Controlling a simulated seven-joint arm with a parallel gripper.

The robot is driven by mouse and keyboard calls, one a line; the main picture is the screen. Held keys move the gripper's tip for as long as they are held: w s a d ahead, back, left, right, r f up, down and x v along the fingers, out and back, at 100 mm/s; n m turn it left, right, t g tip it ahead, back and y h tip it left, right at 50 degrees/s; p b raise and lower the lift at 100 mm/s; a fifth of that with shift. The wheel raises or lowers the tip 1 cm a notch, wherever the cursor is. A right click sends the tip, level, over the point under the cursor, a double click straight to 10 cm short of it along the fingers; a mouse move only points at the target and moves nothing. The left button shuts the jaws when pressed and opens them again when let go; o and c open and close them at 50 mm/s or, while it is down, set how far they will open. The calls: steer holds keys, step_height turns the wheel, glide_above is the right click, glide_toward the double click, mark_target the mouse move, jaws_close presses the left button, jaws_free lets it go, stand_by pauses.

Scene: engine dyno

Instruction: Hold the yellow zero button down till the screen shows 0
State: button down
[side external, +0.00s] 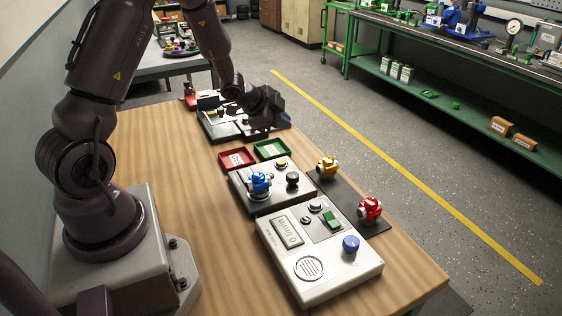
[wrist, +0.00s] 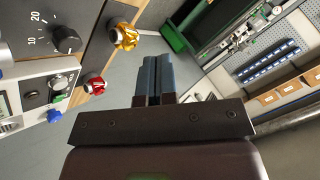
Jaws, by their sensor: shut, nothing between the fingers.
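A small yellow button (side external: 281,164) is on the top of a grey box in the side view, behind a black knob (side external: 292,179). The screen (side external: 291,232) is on the white console (side external: 330,272) in front. It appears to read 0 l/min, in small, tilted characters. My gripper (side external: 256,132) is over the dark fixture at the back of the table, well away from the yellow button. In the wrist view its two blue-grey fingers (wrist: 156,75) are shut together with nothing between them. The yellow button cannot be made out in the wrist view.
A blue valve (side external: 259,183) sits on the grey box. Yellow (side external: 327,167) and red (side external: 370,209) valves stand to its right. Red (side external: 236,159) and green (side external: 272,149) trays lie between gripper and box. A blue knob (side external: 351,244) rises from the console.

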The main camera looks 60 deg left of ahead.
mark_target(281, 163)
steer(key=shift+f, duration=0.15)
steer(key=shift+f, duration=4.3)
steer(key=shift+f, duration=0.1)
steer(key=shift+f, duration=0.3)
steer(key=shift+f, duration=0.55)
stand_by(0.4)
steer(key=shift+r, duration=0.15)
stand_by(0.7)
steer(key=shift+r, duration=0.8)
steer(key=shift+r, duration=0.1)
steer(key=shift+r, duration=2.4)
